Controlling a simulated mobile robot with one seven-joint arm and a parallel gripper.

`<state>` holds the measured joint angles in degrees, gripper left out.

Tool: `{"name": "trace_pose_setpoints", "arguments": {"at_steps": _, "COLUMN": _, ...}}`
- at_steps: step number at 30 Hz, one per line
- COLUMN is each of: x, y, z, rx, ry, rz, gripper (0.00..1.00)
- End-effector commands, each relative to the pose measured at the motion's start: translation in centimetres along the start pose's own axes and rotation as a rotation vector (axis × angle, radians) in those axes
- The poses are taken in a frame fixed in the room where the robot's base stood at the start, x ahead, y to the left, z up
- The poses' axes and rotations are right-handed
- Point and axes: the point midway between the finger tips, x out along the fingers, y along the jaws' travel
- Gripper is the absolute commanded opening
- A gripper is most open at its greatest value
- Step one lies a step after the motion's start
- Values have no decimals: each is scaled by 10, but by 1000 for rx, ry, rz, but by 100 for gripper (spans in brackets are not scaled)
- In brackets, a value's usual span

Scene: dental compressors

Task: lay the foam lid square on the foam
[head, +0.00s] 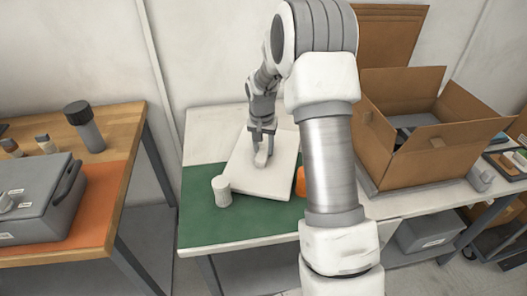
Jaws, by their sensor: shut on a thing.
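The foam lid (247,177) is a flat white slab at the middle of the head view, turned at an angle over the white table and its green mat. My gripper (262,158) is over the middle of the lid and shut on it, at what looks like a raised white grip. I cannot tell whether the lid touches the table or hangs just above it. The foam cannot be made out for certain; dark grey contents (415,126) show inside the open cardboard box (410,165) at the right.
A white cylinder (222,190) stands on the green mat (205,222) at the lid's left edge. An orange object (301,181) is at its right, partly behind my arm. The box flaps stand open. A grey case (35,207) lies on the wooden table at left.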

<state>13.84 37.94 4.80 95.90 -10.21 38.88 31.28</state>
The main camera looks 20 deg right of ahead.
Motion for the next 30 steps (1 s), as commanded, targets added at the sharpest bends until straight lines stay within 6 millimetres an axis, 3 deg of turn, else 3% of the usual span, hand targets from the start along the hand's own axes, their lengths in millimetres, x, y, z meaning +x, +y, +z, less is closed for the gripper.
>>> {"name": "trace_pose_setpoints", "arguments": {"at_steps": 12, "x": -107, "y": 0, "z": -17, "rx": -1, "ry": 7, "rz": -2, "gripper": 0}}
{"name": "trace_pose_setpoints", "arguments": {"at_steps": 18, "x": -148, "y": 0, "z": -23, "rx": 0, "ry": 4, "rz": -2, "gripper": 0}}
{"name": "trace_pose_setpoints", "arguments": {"at_steps": 24, "x": -166, "y": 0, "z": -25, "rx": -1, "ry": 1, "rz": 0, "gripper": 0}}
{"name": "trace_pose_setpoints", "arguments": {"at_steps": 30, "x": -169, "y": 0, "z": -25, "rx": -1, "ry": 1, "rz": 0, "gripper": 0}}
